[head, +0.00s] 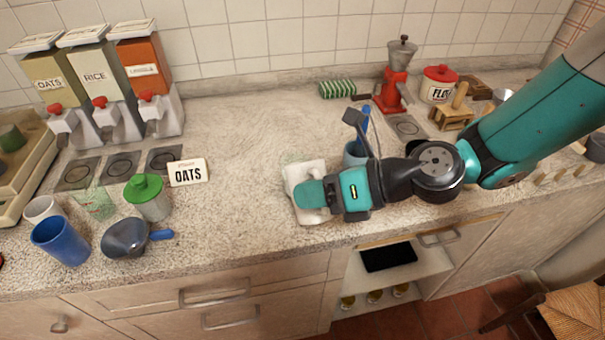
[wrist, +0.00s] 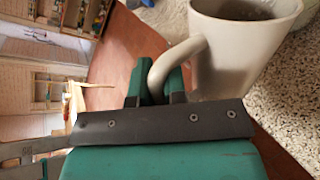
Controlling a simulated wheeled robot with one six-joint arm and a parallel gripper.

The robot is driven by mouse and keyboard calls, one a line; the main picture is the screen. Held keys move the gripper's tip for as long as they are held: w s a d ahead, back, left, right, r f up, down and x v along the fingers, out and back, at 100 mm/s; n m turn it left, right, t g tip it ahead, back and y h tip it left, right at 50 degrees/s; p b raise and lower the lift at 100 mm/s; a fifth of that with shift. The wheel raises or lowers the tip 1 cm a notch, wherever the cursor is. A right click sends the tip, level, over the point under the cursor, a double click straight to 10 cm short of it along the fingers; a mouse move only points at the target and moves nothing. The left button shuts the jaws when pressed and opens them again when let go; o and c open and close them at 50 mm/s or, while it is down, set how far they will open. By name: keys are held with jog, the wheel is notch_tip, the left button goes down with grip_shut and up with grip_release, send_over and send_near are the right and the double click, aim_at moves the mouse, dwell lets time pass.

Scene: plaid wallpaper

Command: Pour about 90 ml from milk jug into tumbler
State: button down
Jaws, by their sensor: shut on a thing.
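The milk jug (wrist: 235,60) is white with a rounded handle and fills the upper right of the wrist view. My gripper (wrist: 158,88) is shut on its handle. Greyish contents show inside its rim; I cannot judge the level. In the head view, my gripper (head: 308,194) is over the front of the counter, with a white shape partly hidden around it. Which vessel is the tumbler is not certain: a clear greenish glass (head: 95,203) and a blue cup (head: 61,241) stand at the left, well apart from my gripper.
Dispensers (head: 92,75) stand at the back left. A red grinder (head: 392,92) stands behind my arm. The counter's middle (head: 245,130) is clear.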

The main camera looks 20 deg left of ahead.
jog(key=shift+s+d+f, duration=0.2)
jog(key=shift+f, duration=0.15)
dwell(1.0)
